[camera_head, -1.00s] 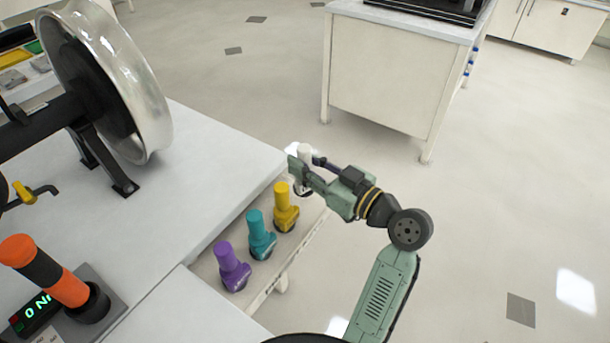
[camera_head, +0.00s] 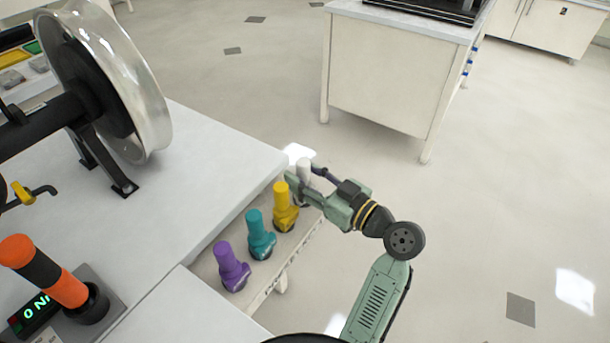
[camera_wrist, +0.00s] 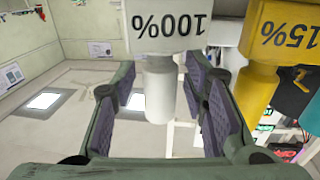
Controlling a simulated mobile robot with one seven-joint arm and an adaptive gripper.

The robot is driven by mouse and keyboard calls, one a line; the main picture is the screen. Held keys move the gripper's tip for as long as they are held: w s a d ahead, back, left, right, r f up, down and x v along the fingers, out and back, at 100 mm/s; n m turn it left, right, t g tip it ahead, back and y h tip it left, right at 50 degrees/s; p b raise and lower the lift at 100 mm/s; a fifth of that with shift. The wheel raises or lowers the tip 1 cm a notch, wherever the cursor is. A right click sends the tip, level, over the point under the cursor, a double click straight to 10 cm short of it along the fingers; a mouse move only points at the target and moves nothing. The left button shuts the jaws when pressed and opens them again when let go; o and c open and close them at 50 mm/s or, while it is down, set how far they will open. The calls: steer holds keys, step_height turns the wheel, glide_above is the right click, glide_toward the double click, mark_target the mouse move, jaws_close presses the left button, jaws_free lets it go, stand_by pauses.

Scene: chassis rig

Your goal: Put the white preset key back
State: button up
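The white preset key (camera_head: 304,171) is at the far end of the row of keys, beyond the yellow one. Its lower part is hidden by my gripper in the head view. In the wrist view the white key (camera_wrist: 159,92) appears upside down with its "100%" label. My gripper (camera_head: 299,186) is around the key's narrow handle. In the wrist view the fingers of my gripper (camera_wrist: 165,108) stand apart, with gaps between the pads and the handle. Whether the key's base rests fully on the rack (camera_head: 292,250) is hidden.
The yellow key (camera_head: 284,209) stands close beside the white one, and shows labelled "15%" in the wrist view (camera_wrist: 262,75). Teal (camera_head: 261,236) and purple (camera_head: 232,268) keys follow. The worktable (camera_head: 200,190) edge is to the left. Floor to the right is clear.

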steer(key=shift+r, duration=0.15)
steer(key=shift+d+r, duration=0.1)
steer(key=b+v, duration=0.3)
steer(key=v, duration=0.9)
